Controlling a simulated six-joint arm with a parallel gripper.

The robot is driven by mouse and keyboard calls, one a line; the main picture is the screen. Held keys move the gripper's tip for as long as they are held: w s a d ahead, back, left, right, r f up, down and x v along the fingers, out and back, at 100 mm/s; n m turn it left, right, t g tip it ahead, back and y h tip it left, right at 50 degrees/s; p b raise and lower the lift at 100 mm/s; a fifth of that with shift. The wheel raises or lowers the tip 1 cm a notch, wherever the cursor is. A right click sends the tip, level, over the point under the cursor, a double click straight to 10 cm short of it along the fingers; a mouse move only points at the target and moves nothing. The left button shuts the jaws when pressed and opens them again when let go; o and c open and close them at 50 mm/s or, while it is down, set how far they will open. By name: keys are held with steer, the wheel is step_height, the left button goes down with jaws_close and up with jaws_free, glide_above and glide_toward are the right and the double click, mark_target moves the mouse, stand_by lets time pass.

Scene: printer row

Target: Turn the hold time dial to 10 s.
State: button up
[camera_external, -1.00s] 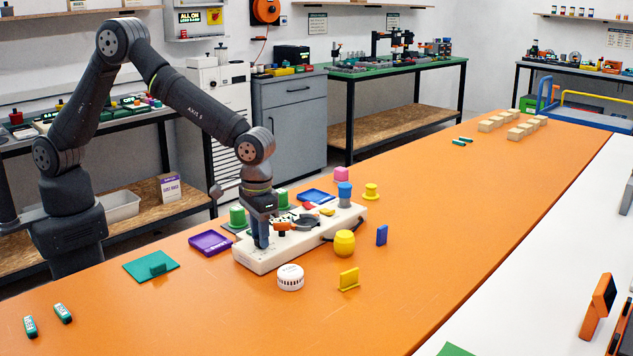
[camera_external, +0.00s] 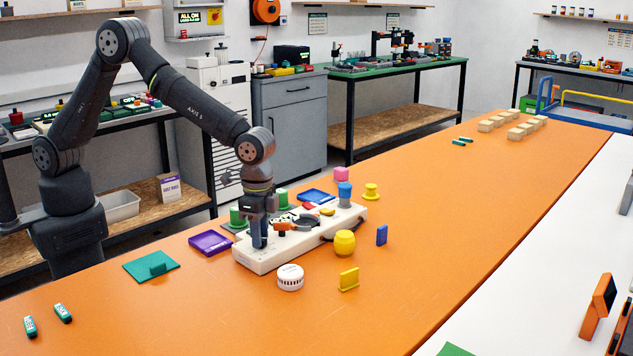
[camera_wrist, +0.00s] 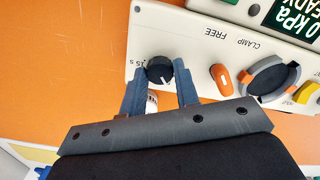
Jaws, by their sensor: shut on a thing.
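The hold time dial is a small black knob (camera_wrist: 158,68) with a white pointer line, on the cream panel (camera_wrist: 196,48) of the fixture. In the wrist view the pointer line runs toward the lower edge of the picture, and a "15 s" mark shows to the knob's left. Other scale marks are hidden. My gripper (camera_wrist: 157,72) has one blue-grey finger on each side of the knob and is shut on it. In the external view my gripper (camera_external: 259,240) stands upright over the near left part of the fixture, hiding the dial.
An orange lever (camera_wrist: 221,78) and a dark round clamp ring (camera_wrist: 268,82) sit right of the dial. A white round timer-like object (camera_external: 290,277), a yellow barrel (camera_external: 344,243) and a purple tray (camera_external: 210,242) stand around the fixture. The orange table front is mostly clear.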

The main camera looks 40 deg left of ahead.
steer(key=m, duration=1.3)
steer(key=shift+d, duration=0.1)
steer(key=shift+m, duration=0.4)
steer(key=o, duration=1)
steer(key=shift+c, duration=0.2)
step_height(320, 180, up, 17)
steer(key=shift+r, duration=0.2)
